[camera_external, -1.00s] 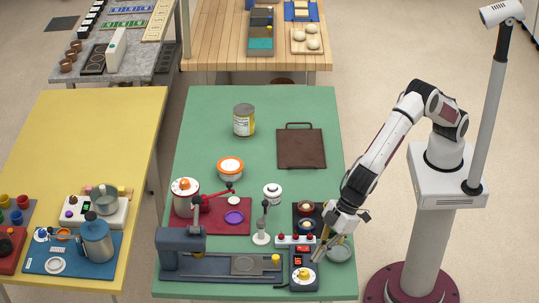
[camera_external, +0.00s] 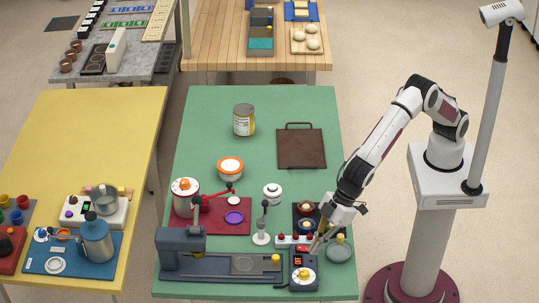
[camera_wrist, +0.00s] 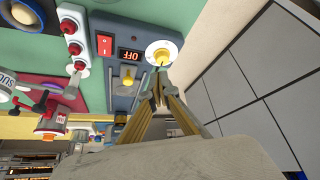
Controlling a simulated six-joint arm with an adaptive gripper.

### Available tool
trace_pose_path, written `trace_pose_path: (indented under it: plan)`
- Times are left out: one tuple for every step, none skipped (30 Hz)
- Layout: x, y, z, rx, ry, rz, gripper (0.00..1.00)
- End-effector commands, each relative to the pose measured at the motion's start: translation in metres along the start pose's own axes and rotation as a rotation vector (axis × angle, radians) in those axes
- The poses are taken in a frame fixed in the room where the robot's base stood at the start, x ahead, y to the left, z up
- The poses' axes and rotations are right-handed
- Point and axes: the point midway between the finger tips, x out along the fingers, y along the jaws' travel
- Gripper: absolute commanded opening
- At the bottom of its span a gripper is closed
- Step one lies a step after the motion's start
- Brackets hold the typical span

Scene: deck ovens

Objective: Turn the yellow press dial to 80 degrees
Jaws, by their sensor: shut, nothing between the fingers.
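The yellow press dial (camera_external: 304,275) sits on a white disc on top of a dark blue control box (camera_external: 297,285) at the green table's front right. In the wrist view the dial (camera_wrist: 160,55) lies just beyond my fingertips, which overlap the edge of its white disc. The box's red-lit display (camera_wrist: 130,55) reads OFF, with a red switch (camera_wrist: 104,45) beside it. My gripper (camera_external: 315,248) is shut and empty, pointing down behind the dial. In the wrist view the yellow fingers (camera_wrist: 157,82) meet at the tips. Whether they touch the dial cannot be told.
A white strip with several red buttons (camera_external: 296,239) stands behind the box. A round dish with a yellow knob (camera_external: 340,250) is right of my gripper. A dark press (camera_external: 180,250) extends along the left. The table's front edge is close to the box.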

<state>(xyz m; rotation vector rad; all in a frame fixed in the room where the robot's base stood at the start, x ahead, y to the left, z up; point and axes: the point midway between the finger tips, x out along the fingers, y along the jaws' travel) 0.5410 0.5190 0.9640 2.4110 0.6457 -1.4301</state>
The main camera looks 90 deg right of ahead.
Motion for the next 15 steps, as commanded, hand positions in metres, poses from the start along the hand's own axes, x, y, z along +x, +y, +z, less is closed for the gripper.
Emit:
trace_pose_path:
  plan:
    - [0.0,0.0,0.0,0.0,0.0,0.0,0.0]
    - [0.0,0.0,0.0,0.0,0.0,0.0,0.0]
    - [0.001,0.0,0.001,0.0,0.0,0.0,0.0]
    - [0.001,0.0,0.001,0.0,0.0,0.0,0.0]
    - [0.002,0.0,0.001,0.0,0.0,0.0,0.0]
    - [0.003,0.0,0.002,0.0,0.0,0.0,0.0]
    - [0.004,0.0,0.002,0.0,-0.001,0.0,0.0]
    - [0.005,0.0,0.003,0.0,-0.001,0.0,0.0]
    - [0.006,0.0,0.004,0.0,-0.001,0.0,0.0]
    - [0.008,0.0,0.005,0.0,-0.002,0.0,0.0]
    - [0.009,0.0,0.005,0.0,-0.002,0.001,0.0]
    - [0.011,0.0,0.007,0.0,-0.002,0.001,0.0]
    - [0.013,0.0,0.008,0.0,-0.002,0.0,0.0]
    - [0.015,0.0,0.009,0.0,-0.002,0.0,0.0]
    - [0.018,0.0,0.01,0.001,-0.001,0.0,0.0]
